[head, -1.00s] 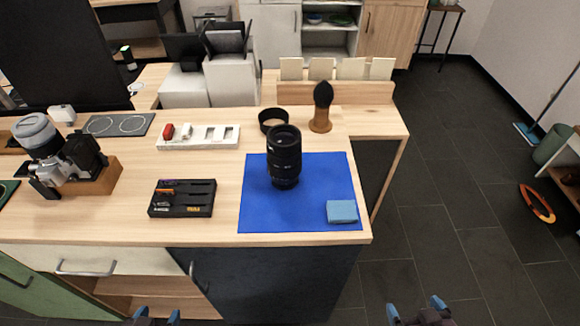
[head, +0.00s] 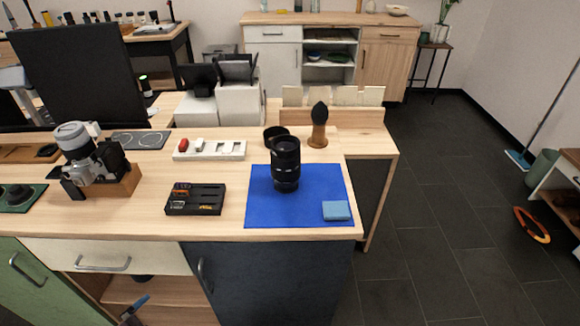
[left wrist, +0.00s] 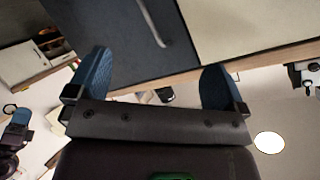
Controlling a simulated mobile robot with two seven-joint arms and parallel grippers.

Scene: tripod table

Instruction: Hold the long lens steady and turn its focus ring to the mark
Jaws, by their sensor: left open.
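The long black lens (head: 285,165) stands upright on the blue mat (head: 265,212) near the worktop's right end. Its focus ring and mark are too small to make out. My left gripper (left wrist: 155,88) is open and empty in the left wrist view, below the worktop front. A blue fingertip of it shows at the bottom left of the head view (head: 135,306), well apart from the lens. A blue-tipped part at the left edge of the left wrist view looks like my right gripper (left wrist: 18,120); its jaws cannot be made out.
A light-blue cloth (head: 336,210) lies on the mat's front right corner. A black ring (head: 275,135) and a brush on a wooden stand (head: 318,128) are behind the lens. A black tray (head: 195,199), a white tray (head: 208,150) and a camera (head: 92,165) stand to the left.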

